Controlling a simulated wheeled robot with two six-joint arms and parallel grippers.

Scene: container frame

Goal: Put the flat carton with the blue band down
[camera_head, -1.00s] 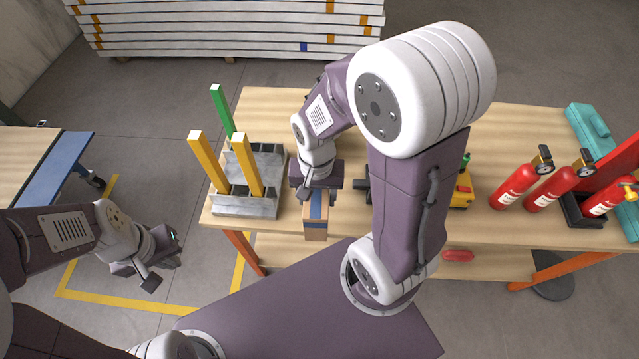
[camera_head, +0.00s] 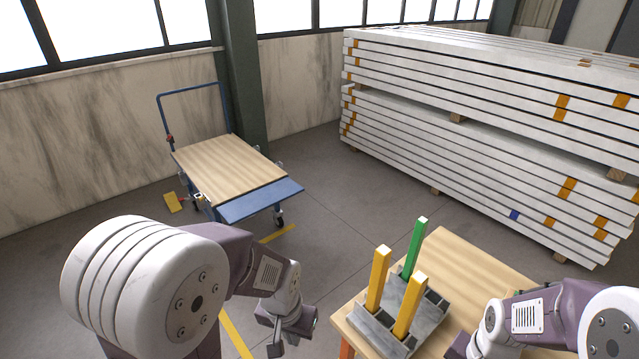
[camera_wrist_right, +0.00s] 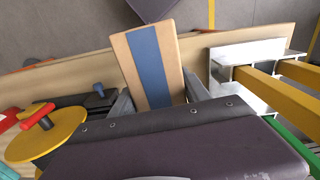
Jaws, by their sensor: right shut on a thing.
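The flat carton with the blue band (camera_wrist_right: 150,62) shows in the right wrist view, between the two fingers of my right gripper (camera_wrist_right: 158,95), which is shut on it. The carton is tan, and its band runs lengthwise. It overlaps the wooden table's edge in that view; I cannot tell whether it touches the tabletop. My left gripper (camera_head: 272,336) is open and empty, over the floor left of the table.
A grey holder (camera_head: 372,334) with yellow and green posts stands on the wooden table (camera_head: 468,262), beside my right arm. A blue cart (camera_head: 225,170) with a wooden top stands back left. Stacked white boards (camera_head: 480,130) fill the back right. Floor between them is clear.

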